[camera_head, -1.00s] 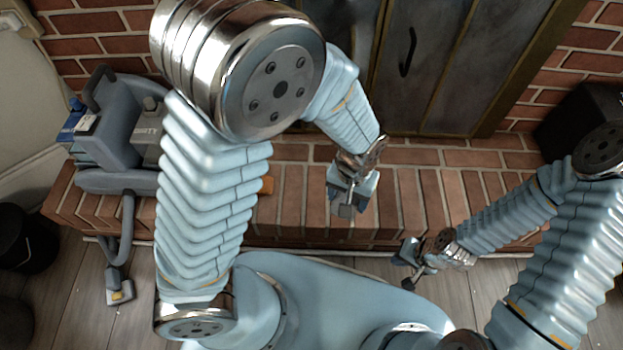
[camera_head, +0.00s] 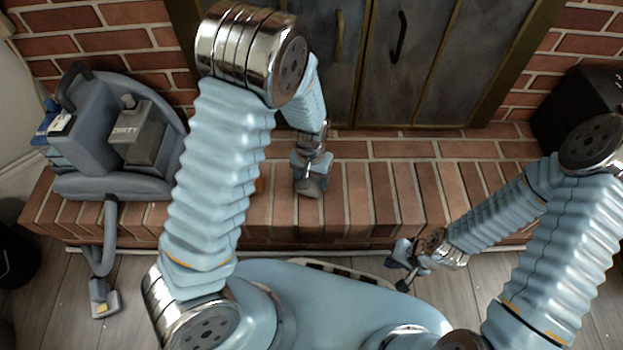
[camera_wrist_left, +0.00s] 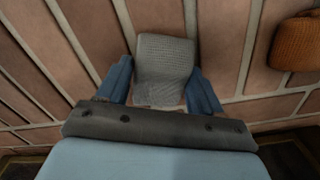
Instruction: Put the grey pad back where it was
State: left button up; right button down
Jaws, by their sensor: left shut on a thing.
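The grey pad (camera_wrist_left: 165,62) is a ribbed, folded-looking piece held between the two blue fingers in the left wrist view. My left gripper (camera_wrist_left: 163,88) is shut on it. In the head view, my left gripper (camera_head: 310,180) hangs over the brick hearth (camera_head: 360,205), with the grey pad (camera_head: 311,188) at its tip. I cannot tell whether the pad touches the bricks. My right gripper (camera_head: 402,265) is low at the hearth's front edge, with no pad in it; its finger opening is unclear.
An orange-brown textured thing (camera_wrist_left: 296,42) lies on the bricks at the right in the left wrist view. A grey-blue cleaning machine (camera_head: 120,140) stands on the hearth's left end. Fireplace doors (camera_head: 420,70) are behind. A black box (camera_head: 580,105) stands at right.

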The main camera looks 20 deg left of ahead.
aim_at(311, 179)
pick_arm(q)
jog(key=o, duration=1)
notch_tip(311, 179, up, 12)
jog(key=p, duration=0.3)
